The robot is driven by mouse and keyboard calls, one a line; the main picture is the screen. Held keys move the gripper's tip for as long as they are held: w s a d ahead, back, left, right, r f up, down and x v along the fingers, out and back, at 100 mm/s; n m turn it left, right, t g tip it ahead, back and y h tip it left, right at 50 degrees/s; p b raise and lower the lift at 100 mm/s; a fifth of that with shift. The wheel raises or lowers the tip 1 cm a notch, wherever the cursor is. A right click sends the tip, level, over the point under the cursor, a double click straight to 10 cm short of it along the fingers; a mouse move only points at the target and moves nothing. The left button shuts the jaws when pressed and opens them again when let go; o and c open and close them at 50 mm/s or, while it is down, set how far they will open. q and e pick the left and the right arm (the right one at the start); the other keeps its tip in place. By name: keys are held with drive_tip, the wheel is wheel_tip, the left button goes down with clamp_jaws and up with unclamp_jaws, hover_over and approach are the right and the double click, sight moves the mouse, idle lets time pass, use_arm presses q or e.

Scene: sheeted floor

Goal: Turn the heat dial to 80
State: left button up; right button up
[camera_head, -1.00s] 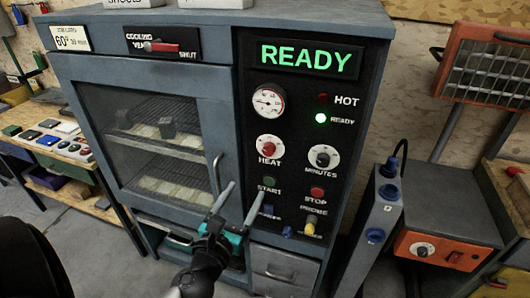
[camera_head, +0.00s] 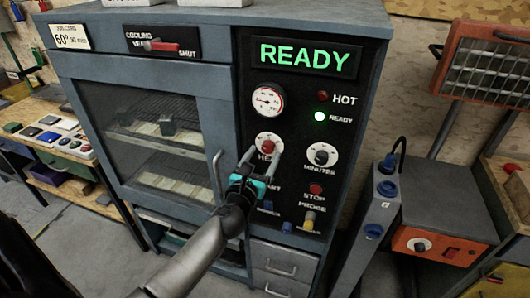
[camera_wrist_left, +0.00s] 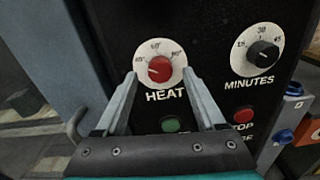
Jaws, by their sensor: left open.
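The heat dial (camera_head: 268,146) is a red knob on a white round scale on the oven's black panel. In the left wrist view the red knob (camera_wrist_left: 160,69) sits above the word HEAT, with marks around its upper edge. Its white pointer line points to the left, slightly downward. My left gripper (camera_head: 263,158) is open just in front of the dial. In the left wrist view its two fingers (camera_wrist_left: 160,80) stand at the left and right of the scale's lower part, with the knob between them and slightly ahead. My right gripper is not in view.
The minutes dial (camera_head: 321,155) is right of the heat dial. Below are a green start button (camera_wrist_left: 170,125), the red stop button (camera_head: 316,189) and a yellow probe plug (camera_head: 309,220). The oven door handle (camera_head: 217,176) is close on the left. A READY display (camera_head: 305,57) is lit.

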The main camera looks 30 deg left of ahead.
use_arm(q)
drive_tip(key=shift+x, duration=0.9)
drive_tip(key=shift+c, duration=0.3)
clamp_jaws()
